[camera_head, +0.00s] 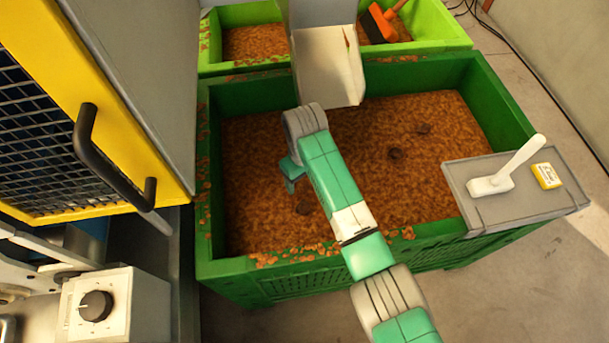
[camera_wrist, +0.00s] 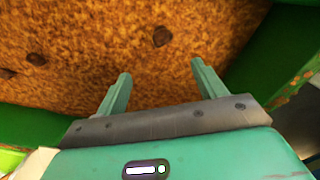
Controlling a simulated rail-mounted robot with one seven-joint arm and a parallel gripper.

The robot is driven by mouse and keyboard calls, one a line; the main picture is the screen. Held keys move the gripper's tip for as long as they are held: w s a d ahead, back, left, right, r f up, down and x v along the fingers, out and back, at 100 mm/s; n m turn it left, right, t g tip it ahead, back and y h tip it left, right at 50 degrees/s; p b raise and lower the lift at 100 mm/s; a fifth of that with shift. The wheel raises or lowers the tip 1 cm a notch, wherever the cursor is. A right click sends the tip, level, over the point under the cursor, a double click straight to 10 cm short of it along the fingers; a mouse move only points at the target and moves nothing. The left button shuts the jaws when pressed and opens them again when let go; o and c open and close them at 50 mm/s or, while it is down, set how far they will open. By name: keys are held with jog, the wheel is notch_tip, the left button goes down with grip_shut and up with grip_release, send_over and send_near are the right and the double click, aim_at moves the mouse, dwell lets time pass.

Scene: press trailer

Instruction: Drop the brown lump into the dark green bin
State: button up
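The dark green bin (camera_head: 345,280) stands in the middle of the head view, filled with brown crumbly material. Several dark brown lumps lie on that material: one at centre right (camera_head: 395,154), one farther back (camera_head: 423,129) and one near the front left (camera_head: 304,207). I cannot tell which one the task names. My gripper (camera_head: 291,180) is over the left part of the bin. In the wrist view its two fingers (camera_wrist: 160,70) are apart with nothing between them. A lump (camera_wrist: 161,36) shows beyond the fingertips, and another (camera_wrist: 37,59) lies to the left.
A light green bin (camera_head: 440,22) with similar material and an orange-headed tool (camera_head: 383,24) stands behind. A pale chute (camera_head: 328,70) hangs over the bin's back edge. A yellow-framed machine (camera_head: 165,130) borders the left.

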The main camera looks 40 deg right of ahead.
notch_tip(320, 180, up, 8)
jog(key=p, duration=0.2)
dwell(0.3)
jog(key=shift+f+p, duration=0.1)
jog(key=shift+p, duration=0.2)
dwell(0.5)
